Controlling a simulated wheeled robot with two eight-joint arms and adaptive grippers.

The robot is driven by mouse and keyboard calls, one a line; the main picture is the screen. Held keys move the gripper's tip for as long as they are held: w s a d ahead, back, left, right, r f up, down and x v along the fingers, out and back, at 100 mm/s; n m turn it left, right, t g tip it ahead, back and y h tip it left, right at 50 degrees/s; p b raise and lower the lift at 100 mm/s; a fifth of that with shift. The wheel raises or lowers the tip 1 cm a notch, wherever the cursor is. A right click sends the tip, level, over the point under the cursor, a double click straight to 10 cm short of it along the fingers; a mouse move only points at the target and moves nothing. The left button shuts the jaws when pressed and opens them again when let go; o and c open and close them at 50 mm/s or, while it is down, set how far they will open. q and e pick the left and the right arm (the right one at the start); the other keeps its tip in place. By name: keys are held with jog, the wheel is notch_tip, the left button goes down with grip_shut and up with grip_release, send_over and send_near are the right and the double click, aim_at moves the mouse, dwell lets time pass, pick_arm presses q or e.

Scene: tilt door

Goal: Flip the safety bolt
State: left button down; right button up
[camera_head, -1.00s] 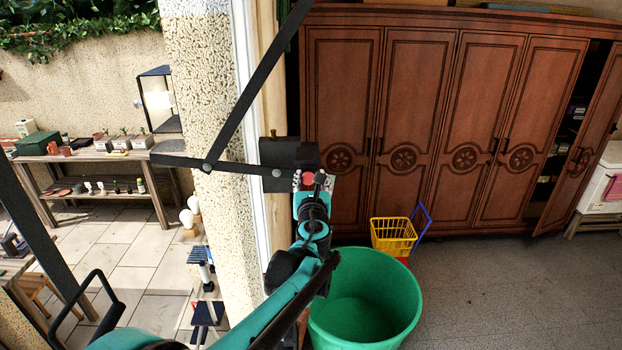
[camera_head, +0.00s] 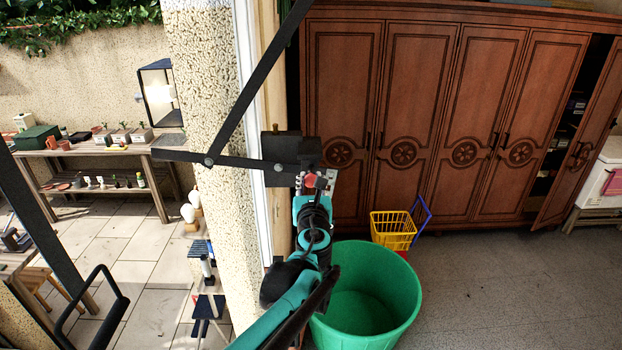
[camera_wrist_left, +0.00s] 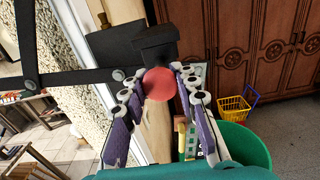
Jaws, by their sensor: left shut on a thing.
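The safety bolt shows as a round red knob (camera_head: 310,180) below a black box-shaped mechanism (camera_head: 283,147) at the edge of the door frame. The knob also shows in the wrist view (camera_wrist_left: 159,84), under a black block (camera_wrist_left: 156,42). My left gripper (camera_head: 311,183) is at the knob, with one finger on each side of it, shut on it. In the wrist view its pale, purple-padded fingers (camera_wrist_left: 157,82) flank the red disc. The bolt's shaft behind the knob is hidden. My right gripper is not in view.
Black metal door arms (camera_head: 232,162) reach left from the mechanism. A speckled pillar (camera_head: 200,90) stands left of it. A green bucket (camera_head: 400,310) and a yellow basket (camera_head: 393,228) stand on the floor at right, before a wooden wardrobe (camera_head: 405,100). Grey floor at right is clear.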

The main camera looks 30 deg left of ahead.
pick_arm(q)
jog(key=c, duration=1.4)
grip_release()
jog(key=shift+d+f, duration=0.1)
jog(key=shift+o, duration=1.4)
jog(key=shift+d, duration=0.35)
jog(key=shift+s, duration=0.2)
jog(key=v, duration=1.1)
jog(key=shift+s+d, duration=0.2)
jog(key=shift+s, duration=0.1)
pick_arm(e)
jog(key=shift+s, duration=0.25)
pick_arm(q)
jog(key=shift+s+a, duration=0.15)
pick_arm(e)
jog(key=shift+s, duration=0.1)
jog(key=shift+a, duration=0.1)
